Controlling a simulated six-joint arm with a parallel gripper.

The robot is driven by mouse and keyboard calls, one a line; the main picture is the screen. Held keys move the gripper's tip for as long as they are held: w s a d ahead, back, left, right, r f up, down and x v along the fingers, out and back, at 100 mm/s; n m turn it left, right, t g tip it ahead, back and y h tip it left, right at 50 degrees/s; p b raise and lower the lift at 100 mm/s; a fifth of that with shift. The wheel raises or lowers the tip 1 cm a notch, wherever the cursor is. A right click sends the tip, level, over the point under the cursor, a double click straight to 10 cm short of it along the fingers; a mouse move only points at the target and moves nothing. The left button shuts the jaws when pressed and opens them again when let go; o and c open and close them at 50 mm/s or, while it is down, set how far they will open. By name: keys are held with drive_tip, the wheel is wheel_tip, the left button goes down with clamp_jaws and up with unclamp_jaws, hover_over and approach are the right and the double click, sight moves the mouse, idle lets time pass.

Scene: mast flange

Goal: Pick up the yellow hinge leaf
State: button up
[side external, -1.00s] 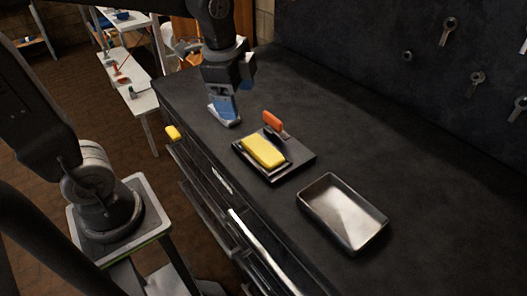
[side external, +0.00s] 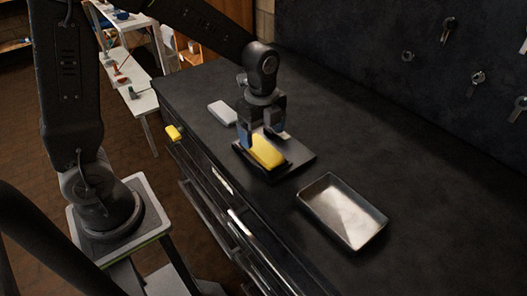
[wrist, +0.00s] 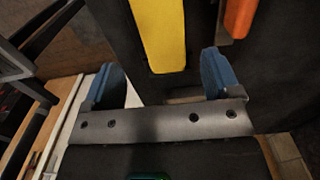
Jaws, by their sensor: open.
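The yellow hinge leaf (side external: 267,150) lies on a dark flat fixture (side external: 295,159) on the black bench. My gripper (side external: 263,141) is open above the fixture, with its blue fingers close to the leaf and partly covering it in the side view. In the wrist view the yellow hinge leaf (wrist: 160,32) is a long block just ahead of the gap between my blue fingertips (wrist: 162,78). The jaws are empty there. I cannot tell whether a finger touches the leaf.
An orange piece (wrist: 238,17) stands right of the leaf in the wrist view; my gripper hides it in the side view. An empty metal tray (side external: 343,211) is nearer the front. A pale grey block (side external: 222,113) lies behind the fixture. A yellow piece (side external: 173,132) is at the bench's left edge.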

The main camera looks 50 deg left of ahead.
sight(264, 149)
drive_tip(key=shift+w+f, duration=0.2)
drive_tip(key=shift+f, duration=2.5)
drive_tip(key=shift+c, duration=0.5)
drive_tip(key=c, duration=1.2)
